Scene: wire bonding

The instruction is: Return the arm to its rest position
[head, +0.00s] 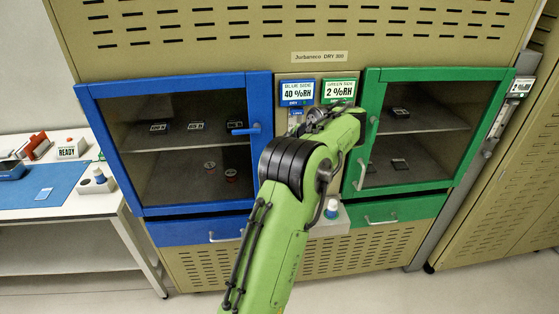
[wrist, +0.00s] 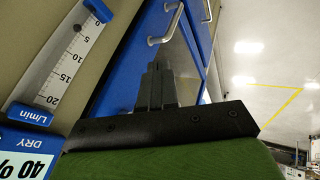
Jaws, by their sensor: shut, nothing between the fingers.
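My green arm reaches up from the bottom of the head view to the front of the dry cabinet, between its blue door (head: 137,188) and green door (head: 464,153). My gripper's fingers show in the wrist view (wrist: 157,88), pressed together with nothing between them. They point toward the blue cabinet front (wrist: 183,62), and I cannot tell whether they touch it. In the head view the fingers are mostly hidden by my wrist. Both doors look closed.
The blue sign (head: 297,93) and green sign (head: 339,92) are just above my wrist. A flow gauge (wrist: 75,62) is close in the wrist view. A workbench (head: 75,212) is at left.

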